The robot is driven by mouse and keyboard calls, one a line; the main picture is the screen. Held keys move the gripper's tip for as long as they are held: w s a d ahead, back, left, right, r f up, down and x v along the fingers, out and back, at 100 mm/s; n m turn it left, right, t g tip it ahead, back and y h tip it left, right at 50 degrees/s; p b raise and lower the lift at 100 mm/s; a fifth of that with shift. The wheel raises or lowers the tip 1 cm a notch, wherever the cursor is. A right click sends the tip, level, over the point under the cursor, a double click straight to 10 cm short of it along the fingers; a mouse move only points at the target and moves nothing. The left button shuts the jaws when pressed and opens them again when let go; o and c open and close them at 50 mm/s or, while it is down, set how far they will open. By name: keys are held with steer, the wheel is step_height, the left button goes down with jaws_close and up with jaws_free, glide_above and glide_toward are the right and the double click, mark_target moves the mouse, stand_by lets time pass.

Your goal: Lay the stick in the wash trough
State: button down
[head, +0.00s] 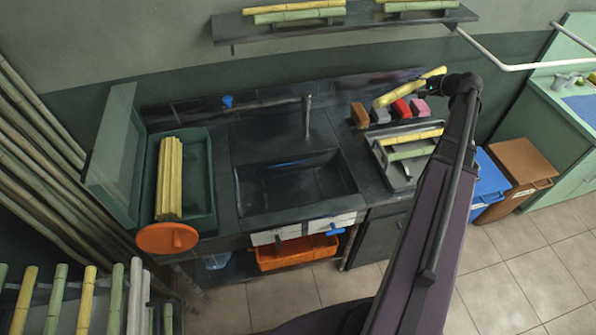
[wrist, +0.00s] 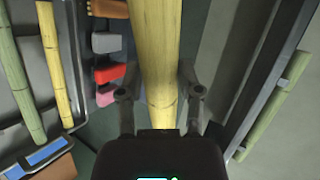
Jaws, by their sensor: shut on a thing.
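My gripper (wrist: 158,92) is shut on a yellow jointed cane stick (wrist: 158,45), with one finger on each side of it in the wrist view. In the head view the stick (head: 398,93) is held up at the back right of the counter, above the coloured blocks. My gripper (head: 460,88) is partly hidden there by my own arm. A dark sunken basin (head: 245,190) under a tap (head: 307,117), which looks like the wash trough, lies left of the stick. No stick shows in it.
A green bin (head: 208,205) with a raised lid (head: 110,150) holds a yellow bundle (head: 169,180). A tray (head: 378,150) with yellow and green sticks stands right of the basin. Coloured blocks (head: 401,108) sit behind it. A shelf (head: 340,25) with sticks overhangs the back.

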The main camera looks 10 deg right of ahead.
steer(key=a+f+m+g+h+b, duration=0.1)
steer(key=a+f+g+b, duration=0.1)
steer(key=a+f+b, duration=0.5)
steer(key=s+a+f+m+g+h+b, duration=0.1)
steer(key=a+f+m+g+h+b, duration=0.1)
steer(key=a+f+b, duration=0.6)
steer(key=s+a+f+m+g+h+b, duration=0.1)
steer(key=a+f+b, duration=0.6)
steer(key=a+f, duration=0.9)
steer(key=shift+a+m+g+h, duration=0.3)
steer(key=shift+a+g, duration=0.6)
steer(key=shift+a, duration=4.3)
steer(key=shift+f+b, duration=0.1)
steer(key=shift+b, duration=0.35)
step_height(320, 180, down, 12)
steer(key=b, duration=1.2)
steer(key=shift+f, duration=0.25)
steer(key=shift+c, duration=1)
jaws_free()
